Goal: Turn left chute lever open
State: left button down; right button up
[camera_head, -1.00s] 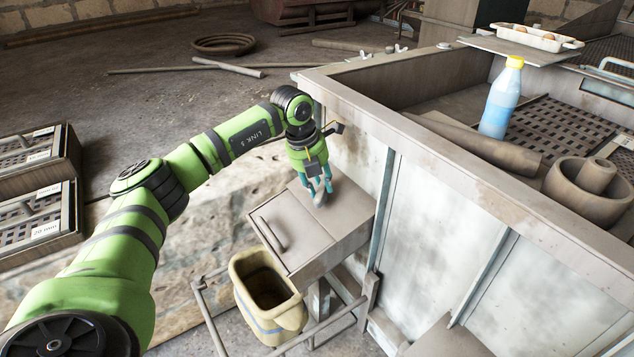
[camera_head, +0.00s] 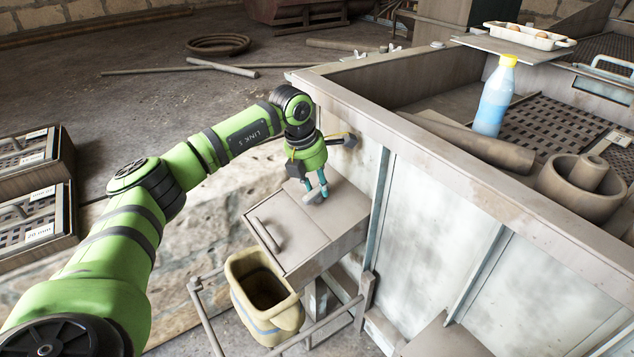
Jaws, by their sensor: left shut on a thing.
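The left chute (camera_head: 310,225) is a grey-brown metal box fixed to the side of the large bin. Its lid carries a bar handle (camera_head: 266,234) near the outer left edge. My left gripper (camera_head: 316,190) points down over the upper part of the chute, beside the bin wall. Its teal fingers are shut on a small grey lever (camera_head: 315,197) on top of the chute. The fingers hide part of the lever. My right gripper is not in view.
A yellowish bucket (camera_head: 243,275) hangs below the chute mouth by a metal rail frame. Crates (camera_head: 62,190) lie at left.

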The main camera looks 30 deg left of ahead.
pick_arm(q)
jog(key=shift+f, duration=0.1)
dwell(0.3)
jog(key=c, duration=0.9)
grip_release()
jog(key=shift+c, duration=0.2)
jog(key=shift+s+r, duration=0.1)
jog(key=shift+r, duration=0.4)
jog(key=v, duration=0.4)
jog(key=shift+s+a+r, duration=0.1)
jog(key=shift+s+a, duration=0.2)
jog(key=shift+s, duration=0.05)
jog(key=s+a, duration=0.4)
jog(key=s, duration=0.6)
jog(key=shift+s, duration=0.3)
